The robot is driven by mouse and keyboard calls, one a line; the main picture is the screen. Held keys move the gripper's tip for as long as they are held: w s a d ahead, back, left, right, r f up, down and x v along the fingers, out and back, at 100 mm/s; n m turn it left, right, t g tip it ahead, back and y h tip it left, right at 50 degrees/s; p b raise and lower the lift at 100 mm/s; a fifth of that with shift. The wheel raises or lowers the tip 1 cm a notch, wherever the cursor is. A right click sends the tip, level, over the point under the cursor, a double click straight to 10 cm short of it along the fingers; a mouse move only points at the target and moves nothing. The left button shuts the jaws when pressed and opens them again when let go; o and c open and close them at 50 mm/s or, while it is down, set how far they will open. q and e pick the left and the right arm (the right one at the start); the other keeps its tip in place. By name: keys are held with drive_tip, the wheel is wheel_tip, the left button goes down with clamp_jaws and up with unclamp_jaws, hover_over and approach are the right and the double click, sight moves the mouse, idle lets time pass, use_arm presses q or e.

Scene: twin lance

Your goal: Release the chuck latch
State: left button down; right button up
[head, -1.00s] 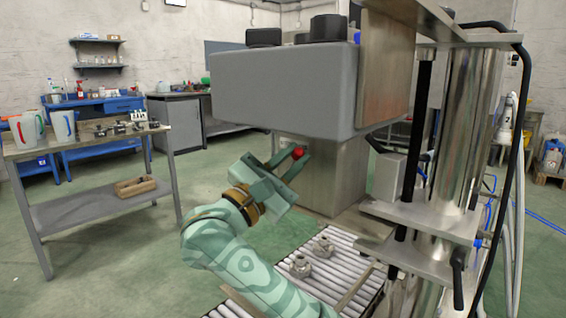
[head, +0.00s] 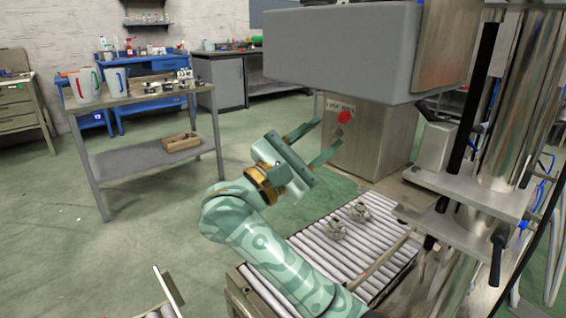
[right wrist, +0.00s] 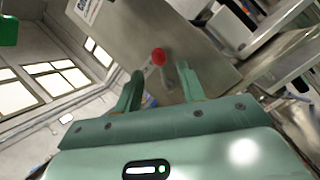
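A red ball-shaped knob (head: 344,117) sticks out of the steel housing (head: 368,145) under the big grey machine head, just below a small white label. It may be the chuck latch. My right gripper (head: 325,136) is open and empty, its two fingers apart and pointing towards the housing. In the right wrist view the red knob (right wrist: 158,56) shows beyond and between the open fingertips (right wrist: 160,74), with no visible contact. My left gripper is out of view.
A roller conveyor (head: 318,243) with two metal fittings (head: 348,220) lies below and right of my right arm. The grey machine head (head: 340,45) overhangs the knob. Steel columns stand at right. A workbench (head: 150,97) with jugs is at left; the floor between is clear.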

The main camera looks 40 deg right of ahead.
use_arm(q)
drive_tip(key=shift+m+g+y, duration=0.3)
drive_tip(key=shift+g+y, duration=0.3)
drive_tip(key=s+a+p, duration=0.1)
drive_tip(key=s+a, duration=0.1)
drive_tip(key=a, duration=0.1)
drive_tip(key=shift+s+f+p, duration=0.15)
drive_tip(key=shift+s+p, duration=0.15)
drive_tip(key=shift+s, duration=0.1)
use_arm(e)
drive_tip(key=v, duration=1.1)
drive_tip(key=shift+a, duration=0.25)
drive_tip(key=shift+f, duration=0.15)
